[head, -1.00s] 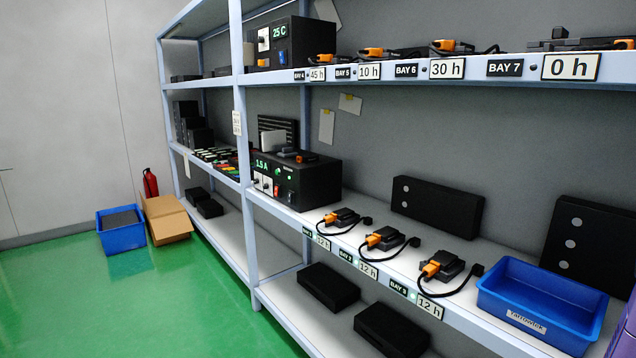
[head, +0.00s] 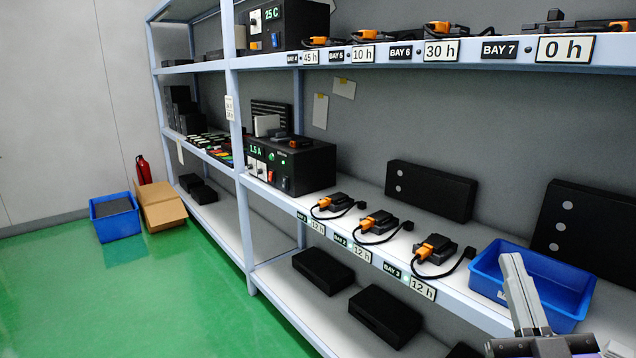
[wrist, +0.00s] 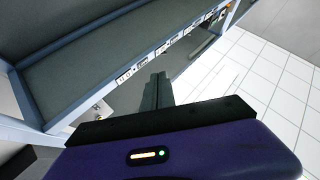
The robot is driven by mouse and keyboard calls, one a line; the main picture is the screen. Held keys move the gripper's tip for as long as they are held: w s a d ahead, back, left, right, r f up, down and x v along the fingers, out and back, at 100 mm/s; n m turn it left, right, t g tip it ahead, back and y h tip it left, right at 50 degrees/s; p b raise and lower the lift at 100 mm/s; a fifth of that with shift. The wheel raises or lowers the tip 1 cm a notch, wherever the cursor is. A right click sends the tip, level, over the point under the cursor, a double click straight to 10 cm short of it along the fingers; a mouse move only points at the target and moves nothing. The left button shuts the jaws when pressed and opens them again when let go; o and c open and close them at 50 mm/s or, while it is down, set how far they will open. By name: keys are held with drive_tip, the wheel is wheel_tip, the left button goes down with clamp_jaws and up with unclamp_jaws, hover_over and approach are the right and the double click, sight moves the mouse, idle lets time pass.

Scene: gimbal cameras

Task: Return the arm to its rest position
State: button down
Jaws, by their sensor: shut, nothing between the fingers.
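My gripper (head: 520,285) shows at the lower right of the head view, in front of the blue bin (head: 487,281) on the middle shelf. Its grey fingers point up, are together and hold nothing. In the wrist view my gripper (wrist: 158,80) also shows with its fingers together. They point toward a shelf edge with label cards, with white floor tiles to the right. Part of the blue bin is hidden behind my gripper.
The shelf rack (head: 241,150) fills the right side, with several orange-and-black units and a black power box (head: 290,165) on it. A blue crate (head: 115,217), a cardboard box (head: 162,205) and a red extinguisher (head: 143,169) stand at the left. The green floor (head: 120,290) is clear.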

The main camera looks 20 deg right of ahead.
drive_tip(key=s+a+f+n+g+y, duration=0.1)
drive_tip(key=s+a+f+g+y, duration=0.15)
drive_tip(key=s+a+f, duration=0.4)
drive_tip(key=s+a+f+g+y, duration=0.1)
drive_tip(key=s+a+f+y, duration=0.3)
drive_tip(key=f, duration=0.6)
drive_tip(key=s+a+f+g+y, duration=0.1)
drive_tip(key=s+a+f+g, duration=0.1)
drive_tip(key=s+f, duration=0.2)
drive_tip(key=s+a+f+g+y, duration=0.1)
drive_tip(key=s+f, duration=0.4)
drive_tip(key=s, duration=0.6)
drive_tip(key=a+g, duration=0.1)
drive_tip(key=a, duration=0.1)
drive_tip(key=shift+a+f+n, duration=0.25)
drive_tip(key=shift+a+n, duration=0.05)
drive_tip(key=shift+a, duration=0.05)
